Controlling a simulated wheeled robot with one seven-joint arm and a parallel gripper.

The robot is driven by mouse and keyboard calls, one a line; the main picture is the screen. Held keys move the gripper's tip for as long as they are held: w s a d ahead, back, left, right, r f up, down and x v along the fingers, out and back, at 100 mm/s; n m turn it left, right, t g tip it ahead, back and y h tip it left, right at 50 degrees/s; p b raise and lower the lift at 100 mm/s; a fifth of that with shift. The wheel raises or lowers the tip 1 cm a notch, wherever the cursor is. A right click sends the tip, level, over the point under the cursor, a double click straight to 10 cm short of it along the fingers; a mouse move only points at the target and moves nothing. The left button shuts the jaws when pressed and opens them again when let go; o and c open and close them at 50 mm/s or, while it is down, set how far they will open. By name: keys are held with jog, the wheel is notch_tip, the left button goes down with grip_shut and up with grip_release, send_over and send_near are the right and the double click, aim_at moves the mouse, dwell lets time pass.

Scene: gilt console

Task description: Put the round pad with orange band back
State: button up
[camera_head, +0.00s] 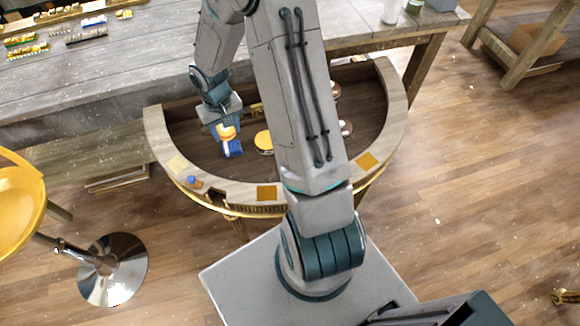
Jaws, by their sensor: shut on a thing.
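A small round piece with an orange band and a pale part (227,131) shows at my gripper's fingers. My gripper (229,141) has blue fingertips and is shut on this piece, over the left part of the half-round gilt console (154,131). The fingers hide part of the piece. I cannot tell whether it touches the console's dark recessed floor. Another round orange-topped piece (264,141) stands on that floor just right of my gripper, partly hidden by my arm.
The pale rim carries orange squares (267,193) (367,160), a yellowish square (178,163) and a small blue-topped thing (191,179). Brownish round things (346,127) show right of my arm. A workbench (130,68) stands behind; a yellow stool (18,200) stands left.

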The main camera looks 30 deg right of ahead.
jog(key=s+d+f+m+b, duration=0.85)
jog(key=d+m+b, duration=0.35)
jog(key=b, duration=0.9)
jog(key=shift+m, duration=0.4)
jog(key=shift+w+a+f+b, duration=0.1)
jog(key=shift+f+b, duration=0.2)
jog(key=shift+f, duration=1.45)
jog(key=shift+w+a+f+b, duration=0.1)
jog(key=shift+f+b, duration=0.15)
jog(key=shift+f, duration=1.45)
jog(key=shift+w+a+f+b, duration=0.1)
jog(key=shift+f+b, duration=0.2)
jog(key=shift+f, duration=1.45)
jog(key=o, duration=0.6)
jog(key=shift+f, duration=0.1)
jog(key=o, duration=0.3)
jog(key=shift+o, duration=0.2)
